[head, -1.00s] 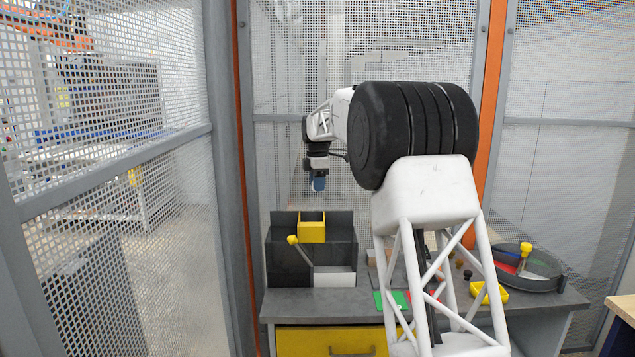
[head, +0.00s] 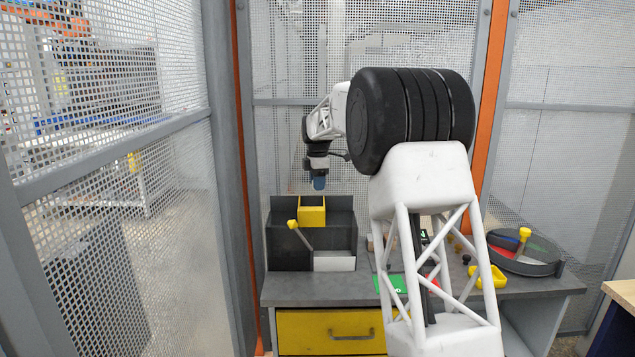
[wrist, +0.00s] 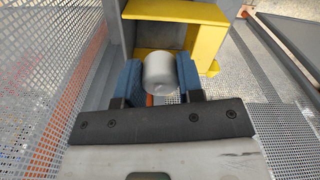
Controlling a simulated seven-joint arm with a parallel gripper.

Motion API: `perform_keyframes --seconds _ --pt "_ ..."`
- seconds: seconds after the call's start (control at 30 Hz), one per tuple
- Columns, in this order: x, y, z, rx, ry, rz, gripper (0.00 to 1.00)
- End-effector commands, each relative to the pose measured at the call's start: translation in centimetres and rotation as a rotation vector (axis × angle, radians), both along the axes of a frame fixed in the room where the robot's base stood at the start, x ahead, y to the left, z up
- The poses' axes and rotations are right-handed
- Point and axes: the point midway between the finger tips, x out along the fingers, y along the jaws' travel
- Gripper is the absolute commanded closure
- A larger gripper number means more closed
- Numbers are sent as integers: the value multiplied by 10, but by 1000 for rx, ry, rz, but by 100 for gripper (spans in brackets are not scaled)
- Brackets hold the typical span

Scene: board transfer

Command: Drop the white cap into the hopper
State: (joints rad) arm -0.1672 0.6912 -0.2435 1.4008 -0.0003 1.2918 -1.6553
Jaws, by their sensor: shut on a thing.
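The white cap (wrist: 161,73) is held between the two blue fingers of my gripper (wrist: 160,82) in the wrist view. It looks like a short pale cylinder. In the head view my gripper (head: 319,182) hangs fingers down above the yellow hopper (head: 312,216), and the cap cannot be made out there. The yellow hopper (wrist: 176,10) also shows in the wrist view, just beyond the cap. It is an open box set on top of a dark grey machine. The cap is apart from the hopper.
The dark grey machine (head: 288,250) has a yellow-knobbed lever (head: 299,234) at its front and a white-fronted bin (head: 335,262). Mesh walls enclose the workbench.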

Motion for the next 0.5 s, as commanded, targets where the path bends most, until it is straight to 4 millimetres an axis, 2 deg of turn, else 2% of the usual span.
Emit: perform_keyframes --seconds 0.03,0.07,0.23,0.5 --pt "0 0 0 0 0 0 88" --pt "0 0 0 0 0 0 61" --pt "0 0 0 0 0 0 36" --pt "0 0 0 0 0 0 36"
